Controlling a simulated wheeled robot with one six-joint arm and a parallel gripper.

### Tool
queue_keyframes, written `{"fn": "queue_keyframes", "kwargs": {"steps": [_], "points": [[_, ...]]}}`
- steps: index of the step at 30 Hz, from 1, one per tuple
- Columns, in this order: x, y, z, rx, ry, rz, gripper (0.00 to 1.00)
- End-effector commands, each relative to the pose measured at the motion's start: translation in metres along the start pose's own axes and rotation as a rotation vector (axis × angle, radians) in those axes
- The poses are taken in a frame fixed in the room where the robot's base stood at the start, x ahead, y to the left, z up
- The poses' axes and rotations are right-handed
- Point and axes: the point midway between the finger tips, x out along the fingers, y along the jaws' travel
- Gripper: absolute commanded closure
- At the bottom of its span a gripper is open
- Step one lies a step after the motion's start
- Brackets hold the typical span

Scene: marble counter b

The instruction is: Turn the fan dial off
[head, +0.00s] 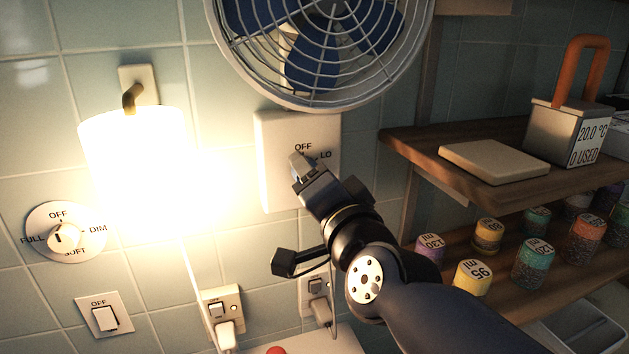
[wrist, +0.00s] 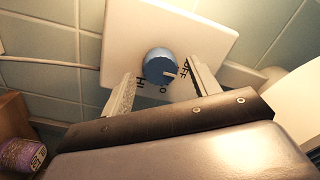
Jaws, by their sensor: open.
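The fan dial (wrist: 158,66) is a round blue-grey knob on a white wall plate (wrist: 195,28), with OFF, LO and HI printed around it. Its pale mark points towards the right, close to the OFF label. In the head view the plate (head: 270,135) is below the fan (head: 325,50), with OFF and LO readable; my gripper hides the dial there. My gripper (head: 302,165) is in front of the plate. In the wrist view my gripper (wrist: 164,82) is open, one finger on each side of the dial, with visible gaps.
A bright lamp (head: 135,150) hangs left of the plate, above its own dial (head: 65,235). A switch (head: 103,315) and plugged sockets (head: 222,305) are lower down. Wooden shelves (head: 420,150) at right hold several jars and a metal box (head: 570,130).

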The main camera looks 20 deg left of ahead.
Motion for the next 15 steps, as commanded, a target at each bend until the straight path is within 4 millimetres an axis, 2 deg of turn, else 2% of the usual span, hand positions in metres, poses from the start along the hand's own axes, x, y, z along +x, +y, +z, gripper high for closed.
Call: {"fn": "queue_keyframes", "kwargs": {"steps": [8, 15], "points": [[-0.012, -0.002, -0.001, 0.001, 0.001, -0.002, 0.42], [-0.051, -0.003, -0.002, 0.001, 0.002, -0.003, 0.42]]}}
